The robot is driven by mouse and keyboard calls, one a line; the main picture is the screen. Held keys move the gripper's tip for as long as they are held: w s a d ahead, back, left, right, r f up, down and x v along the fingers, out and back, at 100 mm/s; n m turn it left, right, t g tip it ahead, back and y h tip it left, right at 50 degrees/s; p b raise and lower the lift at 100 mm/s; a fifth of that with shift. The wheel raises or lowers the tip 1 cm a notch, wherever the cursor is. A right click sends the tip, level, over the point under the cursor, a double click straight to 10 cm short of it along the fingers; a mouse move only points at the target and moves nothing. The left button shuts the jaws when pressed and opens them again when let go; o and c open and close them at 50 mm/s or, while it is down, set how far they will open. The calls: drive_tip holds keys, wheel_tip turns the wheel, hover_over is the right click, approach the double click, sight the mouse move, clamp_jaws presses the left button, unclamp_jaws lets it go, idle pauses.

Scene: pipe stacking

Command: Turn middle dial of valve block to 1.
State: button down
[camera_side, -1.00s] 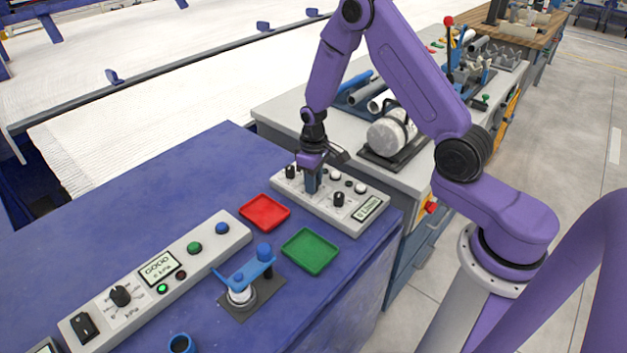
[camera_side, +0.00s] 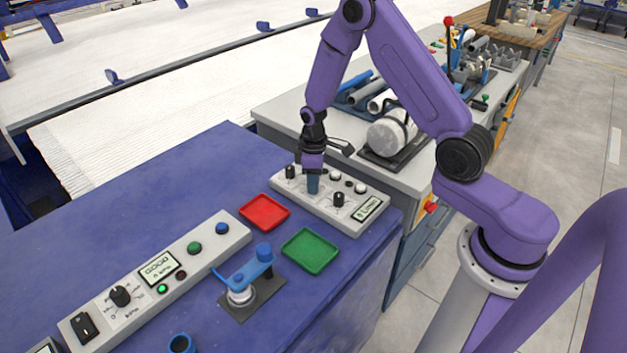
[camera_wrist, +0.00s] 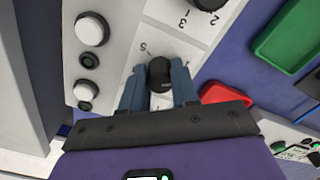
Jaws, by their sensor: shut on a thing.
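The grey valve block (camera_side: 358,222) sits at the right end of the blue bench. Its left dial (camera_side: 290,172) and right dial (camera_side: 338,199) are black knobs. My gripper (camera_side: 313,187) points straight down over the middle of the block and hides the middle dial in the side view. In the wrist view, the black middle dial (camera_wrist: 159,70) sits between the blue fingers of my gripper (camera_wrist: 160,82), which are shut on it. A printed 5 shows near this dial; its pointer and other marks are hidden. Another black dial (camera_wrist: 207,3) shows at the top edge.
The block carries a small display (camera_side: 367,208) reading in L/min, its digit unclear, and white buttons (camera_side: 335,175). A red tray (camera_side: 265,211) and a green tray (camera_side: 310,250) lie in front.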

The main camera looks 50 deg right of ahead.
drive_tip(key=c, duration=0.8)
unclamp_jaws()
drive_tip(key=shift+c, duration=0.2)
drive_tip(key=shift+r, duration=0.15)
wheel_tip(320, 180, up, 17)
drive_tip(key=shift+r, duration=0.1)
drive_tip(key=s+a+r+n, duration=0.3)
drive_tip(key=s+a, duration=0.7)
drive_tip(key=s, duration=0.3)
drive_tip(key=s+d+n, duration=0.1)
drive_tip(key=s+n, duration=0.1)
drive_tip(key=s, duration=1.5)
drive_tip(key=shift+s+d+r+n, duration=0.15)
drive_tip(key=shift+s+d+n, duration=0.1)
drive_tip(key=shift+n, duration=0.05)
